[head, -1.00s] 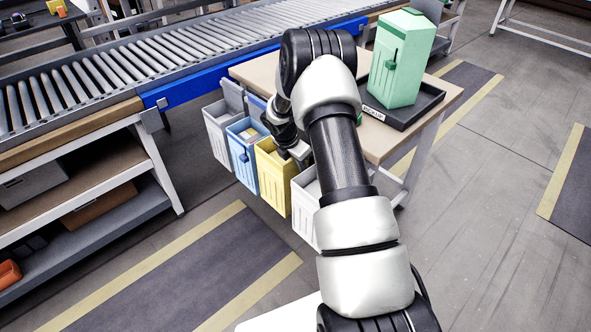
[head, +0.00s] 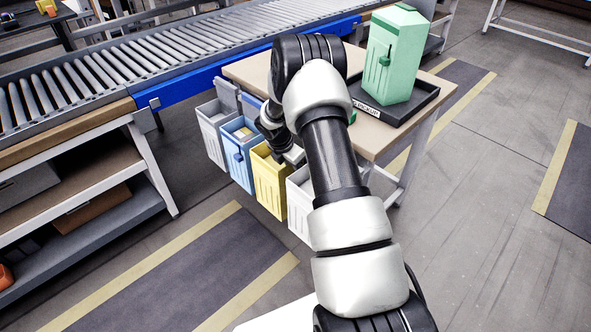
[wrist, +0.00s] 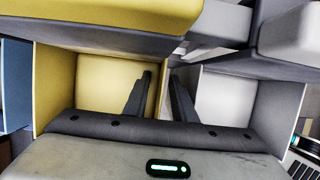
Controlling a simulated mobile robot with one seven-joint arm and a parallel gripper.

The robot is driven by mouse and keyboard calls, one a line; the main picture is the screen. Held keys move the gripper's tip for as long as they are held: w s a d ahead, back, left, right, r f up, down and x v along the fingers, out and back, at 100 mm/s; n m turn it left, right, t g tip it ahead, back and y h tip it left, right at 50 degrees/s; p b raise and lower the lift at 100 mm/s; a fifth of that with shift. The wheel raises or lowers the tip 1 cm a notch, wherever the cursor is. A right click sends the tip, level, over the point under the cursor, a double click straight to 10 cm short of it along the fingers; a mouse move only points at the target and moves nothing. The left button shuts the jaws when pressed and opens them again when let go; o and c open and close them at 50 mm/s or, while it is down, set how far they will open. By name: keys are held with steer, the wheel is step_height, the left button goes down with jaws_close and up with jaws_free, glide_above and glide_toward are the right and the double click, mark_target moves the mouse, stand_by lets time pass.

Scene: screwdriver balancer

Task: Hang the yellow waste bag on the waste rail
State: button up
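The yellow waste bag (head: 268,185) is box-like and upright, in the row at the table's left side, between a blue bag (head: 238,155) and a white one (head: 298,200). My gripper (head: 293,156) is at its upper right side. In the wrist view, my dark fingers (wrist: 161,78) point down with a narrow gap between them, on either side of the near wall edge of the yellow bag (wrist: 103,80). The left finger is over its inside, the right one beside the white bag (wrist: 222,97). The waste rail and the bag's hooking point are hidden.
A grey-white bag (head: 213,130) hangs at the row's far end. A green container (head: 388,65) stands in a black pickup tray (head: 420,100) on the table (head: 375,138). A roller conveyor (head: 150,60) runs behind. The floor before the bags is clear.

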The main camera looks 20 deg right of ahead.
steer(key=s+a+r+m+p, duration=0.2)
steer(key=s+a+r, duration=0.15)
steer(key=r, duration=0.95)
steer(key=s+a+r+m+p, duration=0.2)
steer(key=a+r+p, duration=0.15)
steer(key=r, duration=0.95)
steer(key=s+a+r+m+t, duration=0.25)
steer(key=s+r+m, duration=0.35)
steer(key=s+r, duration=0.35)
steer(key=s+a+r+m+t+y, duration=0.1)
steer(key=s+a+r+m, duration=0.25)
steer(key=s, duration=0.25)
steer(key=s+a+r+m+y, duration=0.2)
steer(key=s+m, duration=0.3)
steer(key=s, duration=0.2)
steer(key=s+a+r+m+t+y, duration=0.1)
steer(key=s+a+r+m, duration=0.1)
steer(key=s+a+m, duration=0.3)
step_height(320, 180, up, 20)
steer(key=d+n+p, duration=0.1)
steer(key=d+p, duration=0.1)
steer(key=p, duration=1.8)
steer(key=shift+s+d+r+p, duration=0.25)
steer(key=shift+s+p, duration=0.05)
steer(key=shift+s, duration=0.15)
steer(key=shift+n, duration=0.25)
